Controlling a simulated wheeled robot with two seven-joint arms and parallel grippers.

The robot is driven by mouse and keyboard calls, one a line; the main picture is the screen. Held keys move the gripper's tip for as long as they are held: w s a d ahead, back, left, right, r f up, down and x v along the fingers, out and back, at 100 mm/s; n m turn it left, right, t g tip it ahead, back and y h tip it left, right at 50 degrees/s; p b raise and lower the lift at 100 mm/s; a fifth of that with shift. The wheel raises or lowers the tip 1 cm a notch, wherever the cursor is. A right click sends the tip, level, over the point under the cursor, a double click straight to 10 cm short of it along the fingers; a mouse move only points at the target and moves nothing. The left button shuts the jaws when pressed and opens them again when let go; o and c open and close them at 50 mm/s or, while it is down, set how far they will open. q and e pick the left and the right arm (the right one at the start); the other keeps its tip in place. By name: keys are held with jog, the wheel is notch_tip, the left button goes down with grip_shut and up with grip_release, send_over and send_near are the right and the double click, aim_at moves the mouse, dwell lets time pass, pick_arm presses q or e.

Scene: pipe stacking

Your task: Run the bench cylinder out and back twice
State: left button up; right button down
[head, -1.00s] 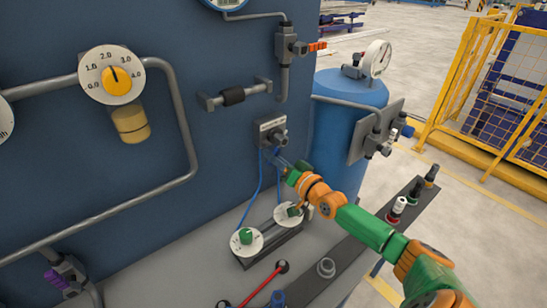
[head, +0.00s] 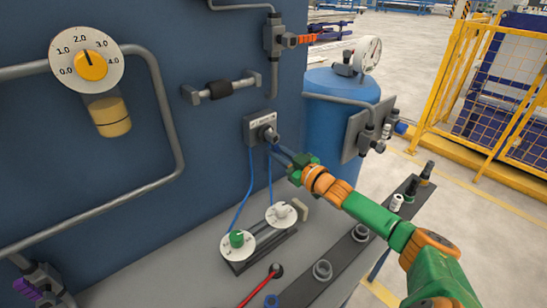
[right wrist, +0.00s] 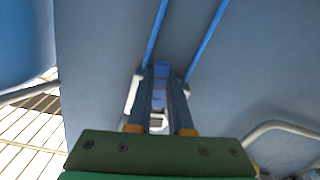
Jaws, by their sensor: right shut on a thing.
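The wall valve (head: 262,128) is a grey box with a round knob on the blue panel, and two blue hoses hang from it. My right gripper (head: 277,152) is at the valve's knob, its fingers shut on what looks like the valve lever, mostly hidden by them. In the right wrist view a small blue and pale piece (right wrist: 160,92) shows between the fingers. The bench cylinder (head: 262,250) is a dark bar on the grey bench with a pale block at its right end. Its two round white dials (head: 238,244) carry a green knob on the left and a pale one on the right.
A blue tank (head: 335,115) with a gauge stands right of the panel. A red rod (head: 260,287) and several fittings lie along the bench front. A pressure dial (head: 88,60) and pipes are on the panel at left. A yellow fence (head: 470,90) stands behind.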

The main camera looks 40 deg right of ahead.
jog(key=shift+w+d+r+n, duration=0.1)
jog(key=shift+d+r+n, duration=0.2)
jog(key=shift+n, duration=0.55)
jog(key=shift+s+d+r+n, duration=0.1)
jog(key=shift+d+n, duration=0.25)
jog(key=shift+n, duration=0.45)
jog(key=shift+w+d+r+n, duration=0.15)
jog(key=shift+d+n, duration=0.2)
jog(key=shift+n, duration=0.5)
jog(key=shift+r, duration=0.1)
jog(key=c, duration=0.8)
grip_release()
jog(key=shift+f, duration=0.2)
jog(key=shift+s+d+r, duration=0.1)
jog(key=shift+s+d, duration=0.1)
jog(key=shift+s, duration=1.6)
jog(key=shift+s+d, duration=0.15)
jog(key=shift+s, duration=1.6)
